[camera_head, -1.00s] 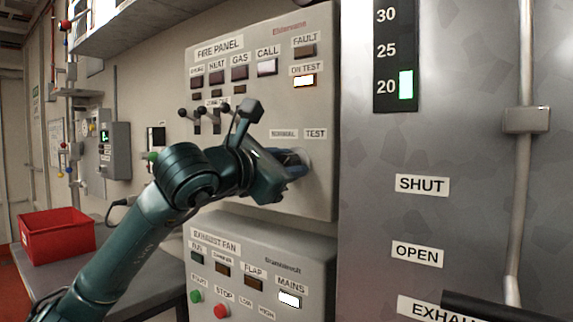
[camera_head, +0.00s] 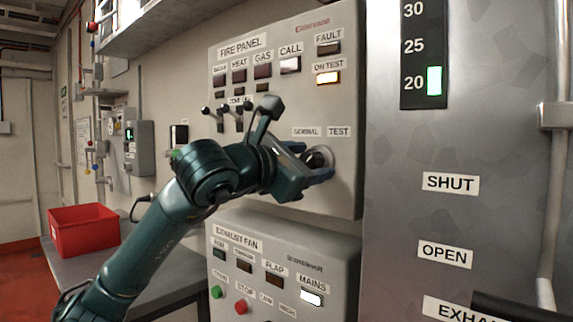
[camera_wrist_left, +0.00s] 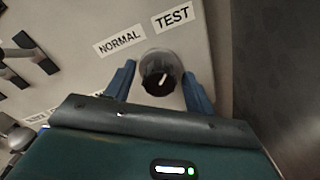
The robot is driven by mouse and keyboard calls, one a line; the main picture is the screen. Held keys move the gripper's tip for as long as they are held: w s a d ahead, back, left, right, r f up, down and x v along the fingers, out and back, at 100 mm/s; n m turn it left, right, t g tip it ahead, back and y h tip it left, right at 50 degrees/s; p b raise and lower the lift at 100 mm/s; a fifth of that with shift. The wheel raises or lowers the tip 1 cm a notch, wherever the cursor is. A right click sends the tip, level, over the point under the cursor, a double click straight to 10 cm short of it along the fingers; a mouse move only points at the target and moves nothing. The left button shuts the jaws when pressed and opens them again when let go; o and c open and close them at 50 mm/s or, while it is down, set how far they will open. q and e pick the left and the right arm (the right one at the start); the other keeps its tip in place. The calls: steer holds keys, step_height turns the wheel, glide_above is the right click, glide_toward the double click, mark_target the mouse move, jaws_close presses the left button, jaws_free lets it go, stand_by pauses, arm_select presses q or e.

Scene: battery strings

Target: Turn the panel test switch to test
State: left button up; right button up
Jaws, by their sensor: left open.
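The panel test switch is a round black knob (camera_wrist_left: 158,80) between the blue fingers in the left wrist view; it also shows in the head view (camera_head: 317,158). Its white pointer line leans up and right, towards the TEST label (camera_wrist_left: 174,16) rather than the NORMAL label (camera_wrist_left: 119,41). My left gripper (camera_head: 318,163) is open, with one finger on each side of the knob and gaps visible in the left wrist view. The ON TEST lamp (camera_head: 328,78) on the fire panel (camera_head: 230,140) is lit. My right gripper is not in view.
Small levers (camera_head: 228,112) stick out of the panel left of my gripper. The exhaust fan panel (camera_head: 330,265) is below. A grey metal cabinet (camera_head: 480,130) stands close on the right. A red bin (camera_head: 84,232) sits on the bench at left.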

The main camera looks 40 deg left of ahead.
arm_select(q)
steer(key=s+a+b, duration=0.1)
steer(key=s+b, duration=0.1)
steer(key=s, duration=1)
steer(key=shift+s+b, duration=0.2)
steer(key=shift+b, duration=0.2)
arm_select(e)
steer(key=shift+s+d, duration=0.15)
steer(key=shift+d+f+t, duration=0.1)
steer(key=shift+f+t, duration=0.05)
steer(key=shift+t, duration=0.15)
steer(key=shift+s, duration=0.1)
